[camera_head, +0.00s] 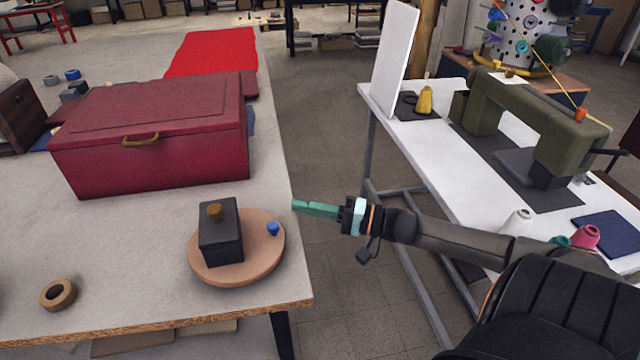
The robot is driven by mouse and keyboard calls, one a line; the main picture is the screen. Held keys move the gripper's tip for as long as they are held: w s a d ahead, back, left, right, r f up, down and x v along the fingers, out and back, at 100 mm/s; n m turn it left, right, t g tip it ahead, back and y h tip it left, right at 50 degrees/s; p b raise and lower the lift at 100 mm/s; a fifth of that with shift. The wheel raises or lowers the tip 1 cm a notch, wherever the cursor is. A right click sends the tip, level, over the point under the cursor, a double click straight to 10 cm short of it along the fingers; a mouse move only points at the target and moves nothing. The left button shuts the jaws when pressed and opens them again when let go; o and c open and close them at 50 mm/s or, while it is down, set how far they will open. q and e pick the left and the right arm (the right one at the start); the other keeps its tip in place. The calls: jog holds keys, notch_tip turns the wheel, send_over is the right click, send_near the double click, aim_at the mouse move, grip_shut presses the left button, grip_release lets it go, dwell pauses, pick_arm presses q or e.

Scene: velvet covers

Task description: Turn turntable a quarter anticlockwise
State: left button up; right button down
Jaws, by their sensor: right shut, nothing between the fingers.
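The turntable (262,262) is a round tan disc near the front right corner of the left table. A dark box (220,243) with a brown knob stands on its left part. A small blue peg (273,228) stands near its right rim. My right gripper (297,206), with green fingers, is shut and empty. It is just right of the turntable in the picture, by the table's right edge, and appears apart from the peg. My left gripper is not in view.
A large red case (155,140) with a brass handle stands behind the turntable. A tape roll (58,293) lies at the front left, with bare table between. A white table (440,160) with a green sewing machine (540,115) stands right, across an open floor gap.

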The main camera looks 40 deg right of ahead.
jog(key=x, duration=0.4)
jog(key=shift+a, duration=0.3)
jog(key=shift+s+a+f+p, duration=0.15)
jog(key=shift+s+a+p, duration=0.1)
jog(key=shift+s+a, duration=0.4)
jog(key=shift+s+a+f+p, duration=0.2)
jog(key=shift+s+a, duration=0.15)
jog(key=shift+s, duration=0.45)
jog(key=shift+s+a+r+p, duration=0.15)
jog(key=shift+a+r+p, duration=0.1)
jog(key=shift+p, duration=0.25)
jog(key=shift+s+a+f+p, duration=0.1)
jog(key=shift+s+f+p, duration=0.05)
jog(key=shift+s+p, duration=0.25)
jog(key=shift+f, duration=0.1)
